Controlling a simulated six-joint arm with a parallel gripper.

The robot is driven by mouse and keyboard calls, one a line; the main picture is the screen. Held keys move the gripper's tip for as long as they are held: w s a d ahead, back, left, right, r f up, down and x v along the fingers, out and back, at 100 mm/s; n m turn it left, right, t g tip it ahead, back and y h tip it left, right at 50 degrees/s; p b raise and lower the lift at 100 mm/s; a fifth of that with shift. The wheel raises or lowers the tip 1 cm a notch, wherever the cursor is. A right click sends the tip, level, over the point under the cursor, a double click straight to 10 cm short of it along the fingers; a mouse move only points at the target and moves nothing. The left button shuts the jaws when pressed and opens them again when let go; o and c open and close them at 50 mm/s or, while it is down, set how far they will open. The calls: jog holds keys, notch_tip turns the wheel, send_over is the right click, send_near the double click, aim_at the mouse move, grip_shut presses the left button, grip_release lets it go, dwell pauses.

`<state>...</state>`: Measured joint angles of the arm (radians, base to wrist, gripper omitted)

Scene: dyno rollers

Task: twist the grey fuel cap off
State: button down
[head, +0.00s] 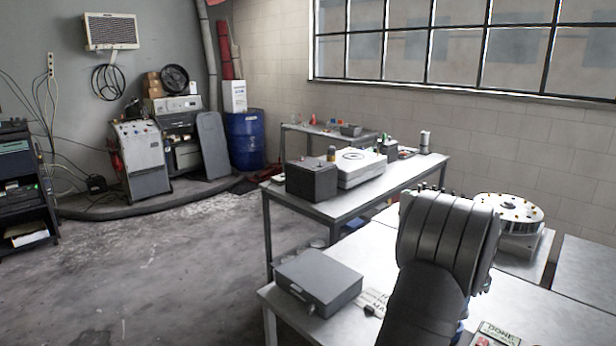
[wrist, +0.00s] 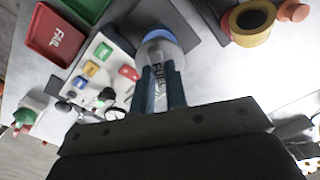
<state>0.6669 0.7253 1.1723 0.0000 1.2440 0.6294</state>
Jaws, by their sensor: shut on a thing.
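In the wrist view, a pale grey-white bottle (wrist: 158,82) marked FUEL sits between the two blue-grey fingers of my gripper (wrist: 160,75). The fingers are shut on it. Its rounded far end carries a blue ring and stands out past the fingertips. I cannot clearly make out the grey cap as a separate part, or tell whether it is still joined to the bottle. In the head view my arm hides the gripper and the bottle.
In the wrist view, a red lettered tray (wrist: 56,36), a pale board with coloured blocks (wrist: 96,75) and a yellow-rimmed round thing (wrist: 250,18) lie around the bottle. In the head view, a dark grey case (head: 318,278) and a round metal fixture (head: 508,212) stand on the benches.

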jog(key=shift+r, duration=0.7)
jog(key=shift+r, duration=0.2)
